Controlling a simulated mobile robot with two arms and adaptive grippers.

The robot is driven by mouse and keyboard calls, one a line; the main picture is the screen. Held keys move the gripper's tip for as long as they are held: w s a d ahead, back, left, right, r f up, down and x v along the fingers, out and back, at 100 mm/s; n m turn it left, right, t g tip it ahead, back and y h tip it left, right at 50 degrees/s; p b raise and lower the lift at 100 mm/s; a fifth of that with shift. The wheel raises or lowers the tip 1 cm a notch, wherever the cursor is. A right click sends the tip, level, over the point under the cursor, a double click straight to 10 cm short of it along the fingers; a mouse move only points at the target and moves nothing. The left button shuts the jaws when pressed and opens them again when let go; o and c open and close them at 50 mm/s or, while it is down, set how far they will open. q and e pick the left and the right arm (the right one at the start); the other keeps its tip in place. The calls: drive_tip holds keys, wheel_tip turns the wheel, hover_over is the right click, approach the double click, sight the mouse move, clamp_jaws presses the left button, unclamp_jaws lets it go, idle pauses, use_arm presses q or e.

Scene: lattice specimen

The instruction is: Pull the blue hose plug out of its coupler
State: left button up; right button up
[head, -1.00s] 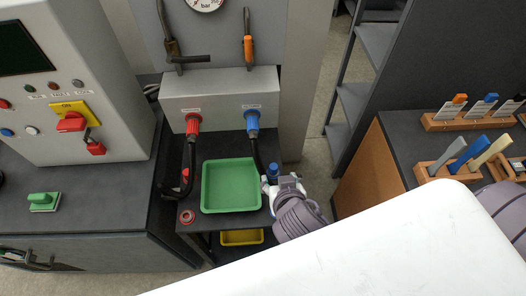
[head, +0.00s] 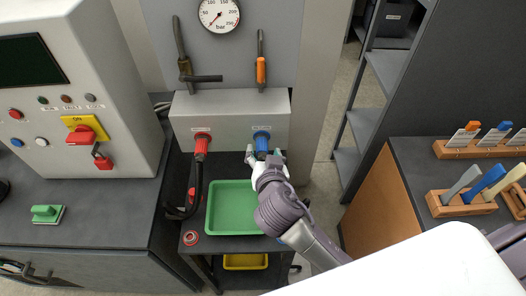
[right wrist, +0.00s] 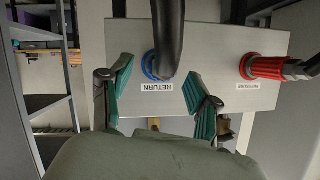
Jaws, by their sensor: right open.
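The blue hose plug (head: 262,140) sits in the right-hand coupler on the front of the grey box, just under its label. In the right wrist view its blue ring (right wrist: 149,66) shows beside the RETURN label, with the thick black hose (right wrist: 169,30) covering part of it. My right gripper (head: 264,155) is open at the plug, its fingers to either side. In the right wrist view the green finger pads of the gripper (right wrist: 157,78) stand apart, left and right of the blue ring; I cannot tell whether they touch it. My left gripper is not in view.
A red plug (head: 201,145) with a black hose sits left of the blue one. A green tray (head: 211,222) lies on the cart below. A control cabinet (head: 45,120) stands left.

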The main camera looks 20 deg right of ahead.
drive_tip(key=shift+x, duration=1.25)
drive_tip(key=c, duration=1.2)
drive_tip(key=shift+o, duration=0.2)
